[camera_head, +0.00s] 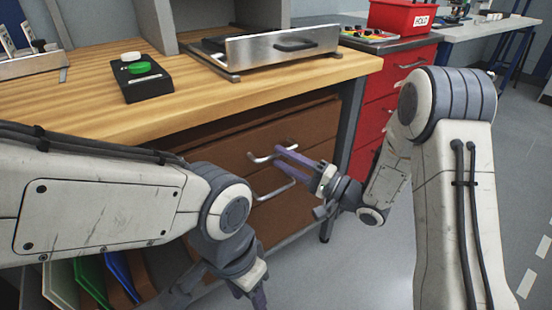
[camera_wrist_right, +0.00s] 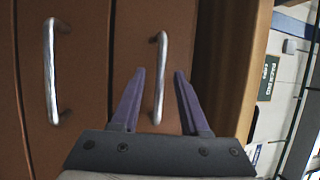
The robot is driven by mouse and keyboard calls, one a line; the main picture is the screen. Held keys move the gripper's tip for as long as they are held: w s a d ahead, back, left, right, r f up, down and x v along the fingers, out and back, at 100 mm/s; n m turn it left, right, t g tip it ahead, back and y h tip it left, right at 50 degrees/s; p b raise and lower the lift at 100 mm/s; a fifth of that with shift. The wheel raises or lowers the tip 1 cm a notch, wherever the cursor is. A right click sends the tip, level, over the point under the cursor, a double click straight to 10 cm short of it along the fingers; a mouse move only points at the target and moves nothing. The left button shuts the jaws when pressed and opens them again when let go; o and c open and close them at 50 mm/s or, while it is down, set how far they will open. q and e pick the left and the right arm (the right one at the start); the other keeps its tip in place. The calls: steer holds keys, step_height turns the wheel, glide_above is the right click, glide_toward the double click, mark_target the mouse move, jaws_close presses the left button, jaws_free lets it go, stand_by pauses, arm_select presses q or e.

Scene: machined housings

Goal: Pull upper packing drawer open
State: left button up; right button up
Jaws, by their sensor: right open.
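The brown upper packing drawer (camera_head: 226,149) sits under the wooden worktop and looks shut. Its silver bar handle (camera_head: 262,158) also shows in the right wrist view (camera_wrist_right: 159,78). My right gripper (camera_head: 284,160) is open, with its purple fingers pointing at the drawer front. In the right wrist view the upper handle lies between the two fingers (camera_wrist_right: 158,100); I cannot tell whether they touch it. The lower drawer's handle (camera_head: 275,191) is just below, and shows at left in the wrist view (camera_wrist_right: 52,70). My left gripper (camera_head: 258,297) hangs low, partly cut off by the bottom edge.
The worktop (camera_head: 90,110) overhangs the drawers and carries a black button box (camera_head: 146,83) and a metal tray (camera_head: 284,46). A table leg (camera_head: 346,130) and a red cabinet (camera_head: 376,105) stand to the right. Coloured folders (camera_head: 90,280) stand below. Grey floor is open at right.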

steer(key=shift+x, duration=1.35)
jaws_close()
steer(key=shift+d, duration=0.1)
stand_by(0.3)
